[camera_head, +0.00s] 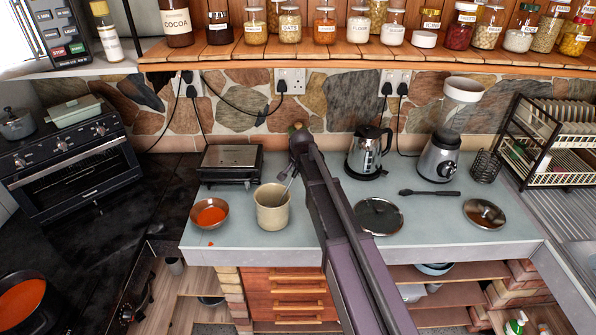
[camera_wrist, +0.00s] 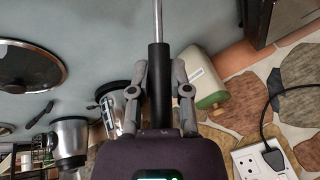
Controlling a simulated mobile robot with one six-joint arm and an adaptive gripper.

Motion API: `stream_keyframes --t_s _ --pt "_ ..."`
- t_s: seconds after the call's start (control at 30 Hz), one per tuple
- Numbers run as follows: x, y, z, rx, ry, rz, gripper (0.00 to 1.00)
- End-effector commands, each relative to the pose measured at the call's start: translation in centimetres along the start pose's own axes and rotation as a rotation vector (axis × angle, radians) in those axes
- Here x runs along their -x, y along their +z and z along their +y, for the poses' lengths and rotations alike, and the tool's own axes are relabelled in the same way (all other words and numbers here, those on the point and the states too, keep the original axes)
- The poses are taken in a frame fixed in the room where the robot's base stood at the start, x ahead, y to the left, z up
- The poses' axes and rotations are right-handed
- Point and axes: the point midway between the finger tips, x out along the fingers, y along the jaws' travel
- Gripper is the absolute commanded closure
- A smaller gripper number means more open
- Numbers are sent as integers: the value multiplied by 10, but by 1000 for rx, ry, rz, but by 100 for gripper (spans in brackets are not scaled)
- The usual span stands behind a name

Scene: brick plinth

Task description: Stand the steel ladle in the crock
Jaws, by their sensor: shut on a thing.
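The cream crock (camera_head: 268,216) stands upright on the pale counter, its open mouth facing up. My gripper (camera_head: 295,152) is above and slightly right of it, partly hidden by my arm in the head view. In the wrist view my gripper (camera_wrist: 159,75) is shut on the black handle of the steel ladle (camera_wrist: 158,58). The steel shaft (camera_wrist: 157,18) runs away from the fingers and out of that frame. In the head view a thin grey shaft (camera_head: 287,187) slants down to the crock's mouth. The ladle's bowl is not clearly visible.
A bowl of red sauce (camera_head: 210,213) stands left of the crock, with a red spot before it. A black grill (camera_head: 231,164) and a kettle (camera_head: 368,152) stand behind. A pan lid (camera_head: 378,216) and a black spoon (camera_head: 430,192) lie right. A cream canister (camera_wrist: 203,80) is near my gripper.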

Motion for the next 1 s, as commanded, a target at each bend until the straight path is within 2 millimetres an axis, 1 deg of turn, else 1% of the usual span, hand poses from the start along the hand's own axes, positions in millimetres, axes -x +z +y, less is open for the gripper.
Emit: stream_keyframes --t_s 0.1,0.13,0.17,0.2,0.27,1.0 --pt "0 2 0 0 2 -4 100" --pt "0 2 0 0 2 -4 73" --pt "0 2 0 0 2 -4 64" --pt "0 2 0 0 2 -4 52" --pt "0 1 0 0 2 -3 35" --pt "0 1 0 0 0 -1 35"
